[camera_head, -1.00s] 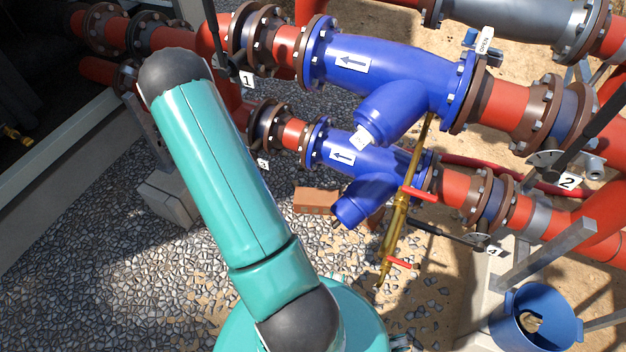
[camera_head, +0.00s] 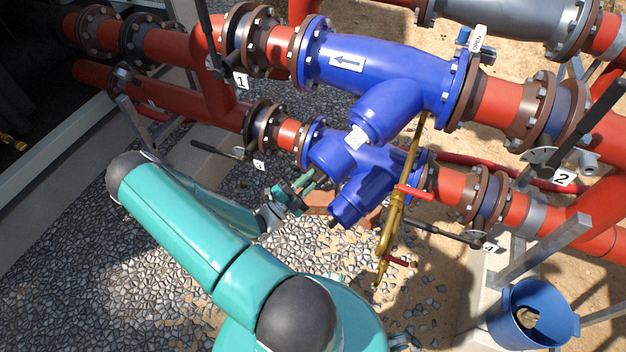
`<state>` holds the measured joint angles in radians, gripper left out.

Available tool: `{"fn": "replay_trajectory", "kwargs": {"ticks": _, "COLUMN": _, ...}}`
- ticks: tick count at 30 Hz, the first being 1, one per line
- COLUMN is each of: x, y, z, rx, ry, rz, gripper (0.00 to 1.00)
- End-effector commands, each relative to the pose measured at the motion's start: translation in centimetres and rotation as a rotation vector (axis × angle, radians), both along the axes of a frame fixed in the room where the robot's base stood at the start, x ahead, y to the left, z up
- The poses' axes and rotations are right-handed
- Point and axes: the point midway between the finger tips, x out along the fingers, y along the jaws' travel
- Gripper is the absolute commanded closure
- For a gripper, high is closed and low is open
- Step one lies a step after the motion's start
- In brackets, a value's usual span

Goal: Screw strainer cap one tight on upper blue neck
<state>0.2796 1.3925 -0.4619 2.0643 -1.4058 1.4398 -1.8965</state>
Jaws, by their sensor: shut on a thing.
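The upper blue strainer (camera_head: 400,72) lies across the top of the view, with a white arrow label. My gripper (camera_head: 306,182) is below and left of this neck, shut on a round blue piece, seemingly the strainer cap (camera_head: 332,157). The cap appears in front of the lower blue strainer (camera_head: 388,163) and covers its arrow label. Cap and neck look close in the picture; I cannot tell whether they touch. The neck's opening is not clearly visible.
The lower strainer's own neck (camera_head: 350,205) points down beside the gripper. A brass pipe with red handles (camera_head: 393,228) hangs right of the necks. A blue bucket (camera_head: 500,325) stands at bottom right. Red flanged pipes (camera_head: 500,98) run on both sides. The gravel at lower left is open.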

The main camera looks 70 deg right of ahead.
Motion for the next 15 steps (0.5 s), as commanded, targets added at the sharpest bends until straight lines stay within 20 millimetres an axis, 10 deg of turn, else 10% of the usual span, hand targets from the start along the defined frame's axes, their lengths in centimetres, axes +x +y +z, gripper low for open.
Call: {"fn": "replay_trajectory", "kwargs": {"ticks": 15, "x": -0.61, "y": -0.56, "z": -0.45, "rx": -0.034, "ry": 0.019, "rz": 0.013, "gripper": 1.00}}
